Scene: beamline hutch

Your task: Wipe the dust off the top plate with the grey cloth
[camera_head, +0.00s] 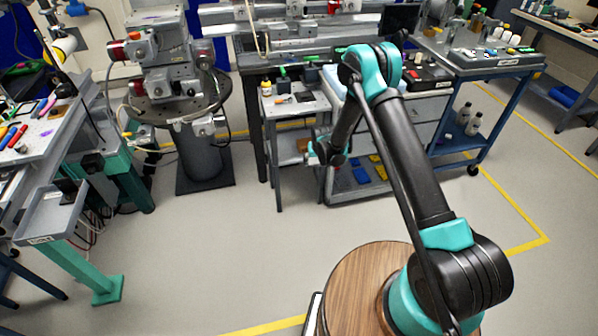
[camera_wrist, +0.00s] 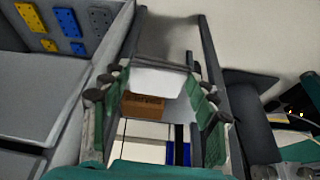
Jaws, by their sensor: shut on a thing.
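My gripper (camera_wrist: 158,82) shows in the wrist view with its green-lined fingers on either side of a pale grey piece, which looks like the grey cloth (camera_wrist: 158,80). Its folds and full outline are not clear. In the head view my gripper (camera_head: 314,154) is low beside the small grey side table (camera_head: 296,104), below the height of its top. The cloth cannot be made out there. A round dark plate (camera_head: 146,108) sits on a pedestal at the left, below a grey instrument. I cannot tell whether it is the top plate, and no dust is discernible.
A grey cart (camera_head: 404,122) stands right of the side table, with yellow and blue pieces low down. A brown box (camera_wrist: 142,107) shows beyond my fingers in the wrist view. A workbench (camera_head: 40,150) with a tray (camera_head: 48,218) stands left. The floor in front is clear.

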